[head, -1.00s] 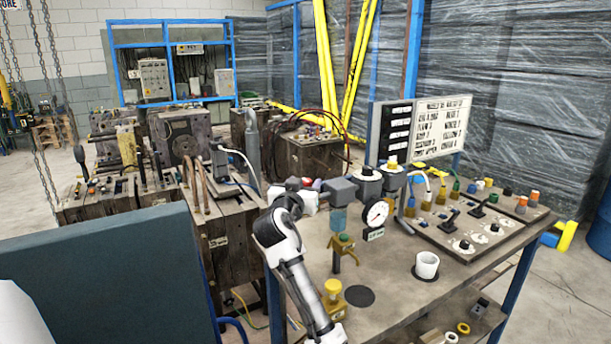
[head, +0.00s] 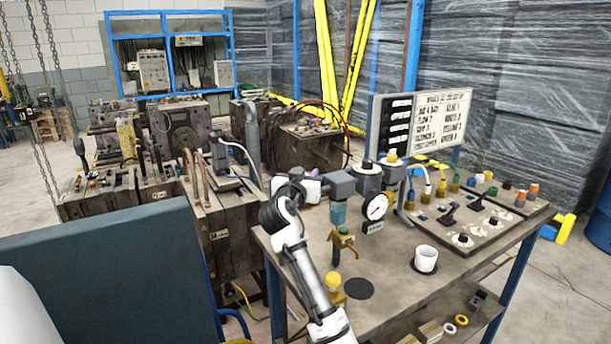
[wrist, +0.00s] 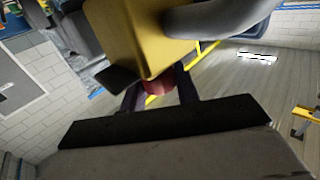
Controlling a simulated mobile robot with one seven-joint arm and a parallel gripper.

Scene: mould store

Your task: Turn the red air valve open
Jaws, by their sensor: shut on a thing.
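The red air valve (wrist: 158,89) shows in the wrist view as a small red part under a yellow block (wrist: 128,38). My gripper (wrist: 159,84) has one dark finger on each side of it and is shut on it. Most of the valve is hidden by the block and the fingers, so I cannot tell how far it is turned. In the head view my gripper (head: 314,187) is at the left end of the grey air line units (head: 341,184), above the bench. The valve cannot be made out clearly there.
A round pressure gauge (head: 376,207) hangs right of my gripper. A brass tap (head: 343,238), a yellow knob (head: 332,282) and a white cup (head: 426,259) stand on the bench (head: 395,285). A control panel (head: 470,228) fills the right side. A grey pipe (wrist: 225,20) passes close above.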

